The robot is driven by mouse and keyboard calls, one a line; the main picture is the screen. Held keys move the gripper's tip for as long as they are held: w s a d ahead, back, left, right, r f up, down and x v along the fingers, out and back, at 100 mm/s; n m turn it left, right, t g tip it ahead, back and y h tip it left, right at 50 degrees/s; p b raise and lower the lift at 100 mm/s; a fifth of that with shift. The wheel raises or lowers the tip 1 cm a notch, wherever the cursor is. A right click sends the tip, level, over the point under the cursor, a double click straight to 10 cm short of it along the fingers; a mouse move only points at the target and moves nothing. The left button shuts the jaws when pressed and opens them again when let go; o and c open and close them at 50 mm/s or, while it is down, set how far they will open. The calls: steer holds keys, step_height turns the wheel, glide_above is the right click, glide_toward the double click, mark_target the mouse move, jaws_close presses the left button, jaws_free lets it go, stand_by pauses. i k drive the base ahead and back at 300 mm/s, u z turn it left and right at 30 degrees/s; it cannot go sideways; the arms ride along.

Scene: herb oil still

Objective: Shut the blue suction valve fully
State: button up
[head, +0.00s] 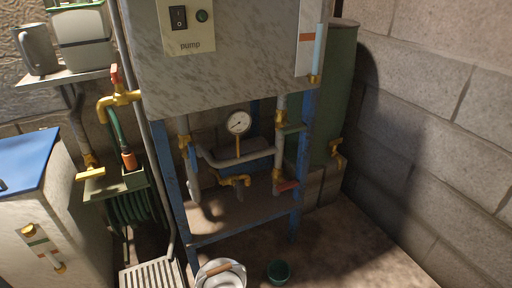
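The blue suction valve looks to be the brass valve body (184,141) on the left grey pipe under the pump cabinet. A narrow blue part (193,157), apparently its lever, points down along the pipe. It is small and close to the blue frame leg, so its exact angle is hard to tell. My gripper is not in view.
A red-handled valve (287,186) sits low on the right pipe, and a gauge (238,123) stands between the pipes. The blue frame legs (168,185) flank the pipework. A white bucket (221,274) and green cup (278,271) stand on the floor in front.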

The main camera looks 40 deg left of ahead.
mark_target(191, 155)
steer(key=z, duration=0.75)
steer(key=k, duration=1.05)
steer(key=u, duration=1.8)
